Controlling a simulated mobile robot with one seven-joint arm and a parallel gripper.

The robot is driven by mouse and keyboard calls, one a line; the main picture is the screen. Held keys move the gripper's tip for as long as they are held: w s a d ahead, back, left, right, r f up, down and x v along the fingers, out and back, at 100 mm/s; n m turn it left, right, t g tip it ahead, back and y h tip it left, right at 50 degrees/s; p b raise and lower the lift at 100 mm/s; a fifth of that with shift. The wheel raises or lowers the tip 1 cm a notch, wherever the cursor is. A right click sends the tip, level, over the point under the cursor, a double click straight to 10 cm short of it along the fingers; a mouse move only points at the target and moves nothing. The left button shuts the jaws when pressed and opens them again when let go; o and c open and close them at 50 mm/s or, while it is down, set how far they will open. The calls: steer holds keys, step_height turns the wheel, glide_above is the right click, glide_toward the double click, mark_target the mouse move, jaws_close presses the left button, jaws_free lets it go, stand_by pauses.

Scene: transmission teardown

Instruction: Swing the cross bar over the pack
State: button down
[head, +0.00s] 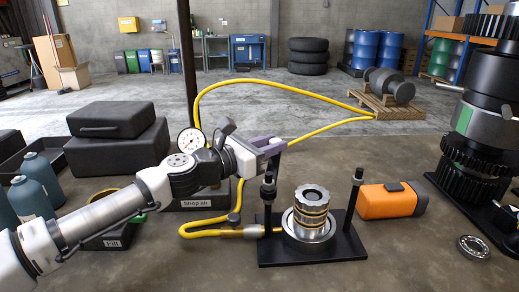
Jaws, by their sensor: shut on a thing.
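The pack (312,208), a stack of ringed metal discs, stands upright on a round silver seat on a black base plate (335,250). A dark left post (268,205) and a right post (356,190) rise on either side of it. My gripper (275,147) is above the left post, up and to the left of the pack. It is shut on a dark piece, seemingly the cross bar (276,162), at the top of that post. The bar is mostly hidden or seen end-on, so its full length and direction are unclear. No bar spans the pack.
A yellow hose (215,88) loops behind my gripper and meets the base at left. A dial gauge (191,140) shows beside my arm. An orange case (393,200) lies right of the fixture. A tall dark gear assembly (480,120) stands far right; a bearing ring (473,247) lies near it.

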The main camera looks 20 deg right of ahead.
steer(key=shift+s+d+m+g+h+b, duration=0.3)
steer(key=shift+d+m+g+b, duration=0.35)
steer(key=shift+g, duration=0.5)
steer(key=shift+s+d+m+g+h+b, duration=0.1)
steer(key=shift+s+d+m+g+b, duration=0.35)
steer(key=shift+d+m+g, duration=0.5)
steer(key=shift+s+d+m+g+h+b, duration=0.2)
steer(key=shift+s+d+m+g+b, duration=0.3)
steer(key=shift+g, duration=0.8)
steer(key=shift+w+a, duration=0.1)
steer(key=c, duration=1.1)
jaws_free()
